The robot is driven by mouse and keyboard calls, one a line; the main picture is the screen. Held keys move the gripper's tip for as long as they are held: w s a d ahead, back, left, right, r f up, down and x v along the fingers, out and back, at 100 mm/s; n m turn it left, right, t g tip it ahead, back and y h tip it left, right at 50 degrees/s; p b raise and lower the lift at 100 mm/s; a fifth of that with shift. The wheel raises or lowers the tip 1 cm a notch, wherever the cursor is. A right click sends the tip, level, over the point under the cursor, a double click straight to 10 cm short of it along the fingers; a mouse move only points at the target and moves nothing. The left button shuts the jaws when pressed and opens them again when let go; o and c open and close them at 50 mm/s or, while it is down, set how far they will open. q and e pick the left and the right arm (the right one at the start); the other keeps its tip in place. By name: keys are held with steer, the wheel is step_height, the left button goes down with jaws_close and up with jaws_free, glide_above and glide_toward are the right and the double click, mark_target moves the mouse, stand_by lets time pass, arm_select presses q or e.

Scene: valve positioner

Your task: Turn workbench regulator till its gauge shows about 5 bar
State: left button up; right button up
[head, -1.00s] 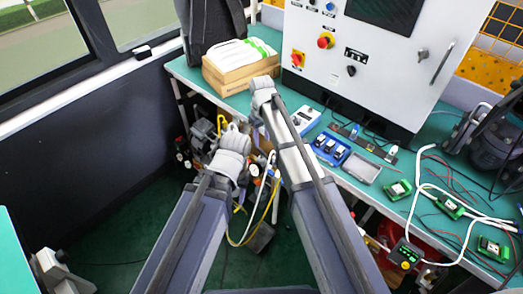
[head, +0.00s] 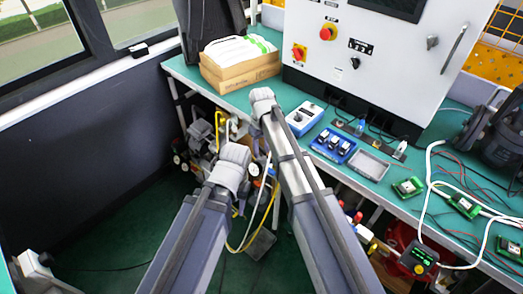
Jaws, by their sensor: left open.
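A cluster of metal fittings (head: 198,135) with small round dial-like parts (head: 178,159) sits below the workbench edge at the left. I cannot single out the regulator or read any gauge at this size. My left gripper (head: 235,150) is open, seen from behind, in front of the right side of this cluster and partly covering it. Whether it touches anything is hidden. My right gripper (head: 262,94) is higher, by the bench's front edge. Its fingers are hidden, and I see nothing held in it.
The green workbench (head: 325,172) carries a wooden box of white packs (head: 238,75), a white control cabinet (head: 385,75), a blue tray (head: 333,146) and several green circuit boards. Yellow and white hoses (head: 246,233) hang below. Green floor (head: 110,240) lies open at the left.

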jaws_close()
stand_by(0.4)
steer(key=shift+m, duration=0.6)
steer(key=shift+o, duration=0.2)
jaws_free()
steer(key=shift+r, duration=0.15)
